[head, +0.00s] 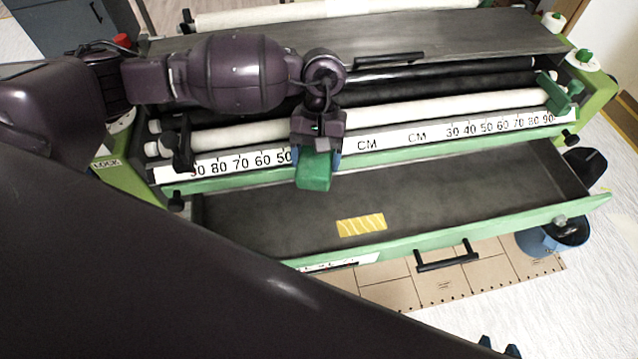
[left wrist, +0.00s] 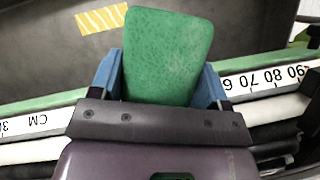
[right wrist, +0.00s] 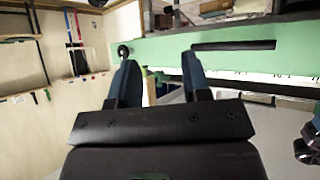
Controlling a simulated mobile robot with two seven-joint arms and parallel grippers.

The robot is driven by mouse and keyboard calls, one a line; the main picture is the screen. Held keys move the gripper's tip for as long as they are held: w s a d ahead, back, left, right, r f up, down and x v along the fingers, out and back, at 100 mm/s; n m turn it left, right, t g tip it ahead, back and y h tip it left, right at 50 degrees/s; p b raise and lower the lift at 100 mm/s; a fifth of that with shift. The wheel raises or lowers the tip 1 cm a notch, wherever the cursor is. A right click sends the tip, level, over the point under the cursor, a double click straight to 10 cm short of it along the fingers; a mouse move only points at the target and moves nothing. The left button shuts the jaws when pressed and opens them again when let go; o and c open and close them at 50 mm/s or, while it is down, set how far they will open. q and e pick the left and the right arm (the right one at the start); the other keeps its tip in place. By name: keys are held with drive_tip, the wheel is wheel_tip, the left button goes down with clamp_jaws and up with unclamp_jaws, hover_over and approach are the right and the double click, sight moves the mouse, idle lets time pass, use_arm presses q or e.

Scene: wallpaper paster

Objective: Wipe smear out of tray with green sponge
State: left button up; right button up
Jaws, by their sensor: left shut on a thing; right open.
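The open tray (head: 480,185) is a long dark drawer with a green front edge, in the head view. A yellow striped smear (head: 361,225) lies on its floor near the front; it also shows at the upper left in the left wrist view (left wrist: 102,18). My left gripper (head: 319,150) is shut on the green sponge (head: 314,172) above the tray's back edge, by the ruler strip. The sponge fills the space between the blue fingers in the left wrist view (left wrist: 168,55). The sponge is apart from the smear. My right gripper (right wrist: 155,80) is open and empty.
A white roller (head: 400,116) and a ruler strip (head: 400,140) run along the machine behind the tray. A black handle (head: 447,257) sticks out from the tray front. A blue bucket (head: 552,238) stands at the tray's right end.

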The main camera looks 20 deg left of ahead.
use_arm(q)
drive_tip(key=s+d+f+n+h+b, duration=0.1)
drive_tip(key=s+d+f+n, duration=0.3)
drive_tip(key=f, duration=0.5)
drive_tip(key=shift+f+h+b, duration=0.3)
drive_tip(key=shift+f+b, duration=0.1)
use_arm(e)
drive_tip(key=shift+w+a+f, duration=0.15)
drive_tip(key=shift+w+a, duration=0.1)
drive_tip(key=shift+w, duration=0.2)
drive_tip(key=shift+w+a+f, duration=0.15)
drive_tip(key=shift+w+a, duration=0.05)
drive_tip(key=shift+w, duration=0.25)
use_arm(q)
drive_tip(key=shift+d, duration=0.1)
use_arm(e)
drive_tip(key=shift+s, duration=0.15)
use_arm(q)
wheel_tip(320, 180, down, 5)
drive_tip(key=b, duration=0.3)
drive_tip(key=shift+f, duration=0.2)
drive_tip(key=shift+f+b, duration=0.4)
drive_tip(key=shift+f, duration=0.15)
use_arm(e)
wheel_tip(320, 180, down, 4)
drive_tip(key=shift+s+a+r, duration=0.1)
drive_tip(key=shift+a+r, duration=0.05)
drive_tip(key=shift+r, duration=0.1)
